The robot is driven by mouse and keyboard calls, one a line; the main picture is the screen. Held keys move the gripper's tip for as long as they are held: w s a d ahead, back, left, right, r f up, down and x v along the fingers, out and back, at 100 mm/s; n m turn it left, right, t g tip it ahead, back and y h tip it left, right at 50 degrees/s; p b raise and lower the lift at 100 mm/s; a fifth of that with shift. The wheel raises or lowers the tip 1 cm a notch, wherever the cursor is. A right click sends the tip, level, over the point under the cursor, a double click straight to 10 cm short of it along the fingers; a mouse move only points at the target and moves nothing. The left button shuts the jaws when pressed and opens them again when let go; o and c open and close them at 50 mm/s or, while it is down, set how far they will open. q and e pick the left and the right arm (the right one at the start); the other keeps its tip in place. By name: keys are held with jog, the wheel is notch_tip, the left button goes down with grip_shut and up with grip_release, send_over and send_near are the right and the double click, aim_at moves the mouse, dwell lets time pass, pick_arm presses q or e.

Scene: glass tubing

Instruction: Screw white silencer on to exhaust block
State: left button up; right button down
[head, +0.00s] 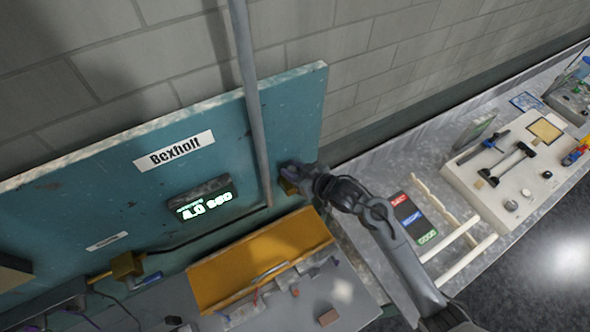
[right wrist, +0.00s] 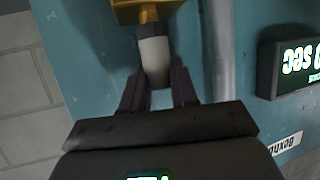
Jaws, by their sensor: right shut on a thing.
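The white silencer (right wrist: 154,52) is a short pale cylinder in the right wrist view. My right gripper (right wrist: 157,78) is shut on it, with one dark finger on each side. The silencer's far end meets the brass-coloured exhaust block (right wrist: 148,10); I cannot tell whether the thread is engaged. In the head view my right gripper (head: 299,178) is at the right end of the teal panel, beside the exhaust block (head: 288,186). The gripper hides the silencer there. My left gripper is in neither view.
The teal panel (head: 100,190) carries a vertical grey pipe (head: 250,90) and a lit display (head: 205,200) left of the gripper. An orange tray (head: 215,278) stands below. Another brass block (head: 127,265) is at the lower left. A bench with tools (head: 500,205) lies at the right.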

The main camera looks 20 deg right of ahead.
jog(key=shift+a+m+t+h+b, duration=0.15)
jog(key=shift+m+t+h+b, duration=0.15)
jog(key=shift+m+h+b, duration=0.4)
jog(key=shift+a+m+t+h+b, duration=0.15)
jog(key=shift+m+t+h+b, duration=0.2)
jog(key=shift+m+h, duration=0.5)
jog(key=shift+r+m+h, duration=0.15)
jog(key=shift+m+h, duration=0.4)
jog(key=shift+h, duration=0.2)
jog(key=shift+r+m+h+p, duration=0.1)
jog(key=shift+m+h+p, duration=0.4)
jog(key=shift+h, duration=0.1)
jog(key=shift+d, duration=0.1)
jog(key=shift+m+h+p, duration=0.5)
jog(key=shift+h+p, duration=0.1)
jog(key=shift+p, duration=0.1)
jog(key=shift+m+h, duration=0.4)
jog(key=shift+h, duration=0.1)
jog(key=shift+d, duration=0.1)
